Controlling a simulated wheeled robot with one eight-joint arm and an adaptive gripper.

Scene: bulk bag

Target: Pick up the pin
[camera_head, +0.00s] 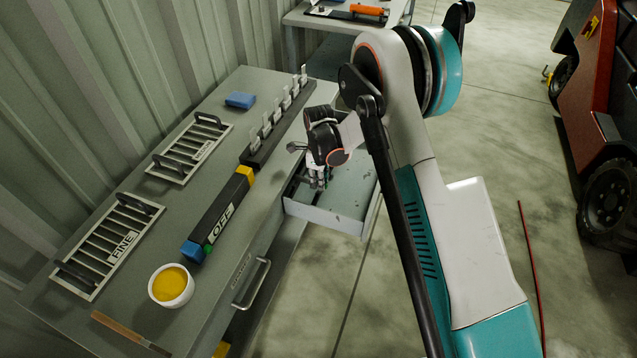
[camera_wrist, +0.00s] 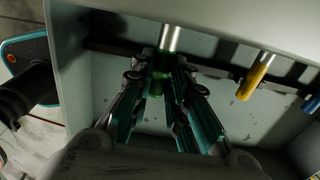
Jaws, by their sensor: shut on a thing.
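My gripper (camera_wrist: 160,72) reaches down into the open drawer (camera_wrist: 245,118). Its fingers are shut on a pin (camera_wrist: 172,38) with a bright metal end and a dark green part between the fingers. Part of this pin is hidden by the fingers. A yellow pin (camera_wrist: 258,78) and a blue pin (camera_wrist: 311,103) sit to the right along a dark bar, apart from the fingers. In the head view my gripper (camera_head: 318,180) is low inside the drawer (camera_head: 325,217), and the held pin cannot be made out there.
The drawer walls stand close around my gripper. Open floor lies to the right.

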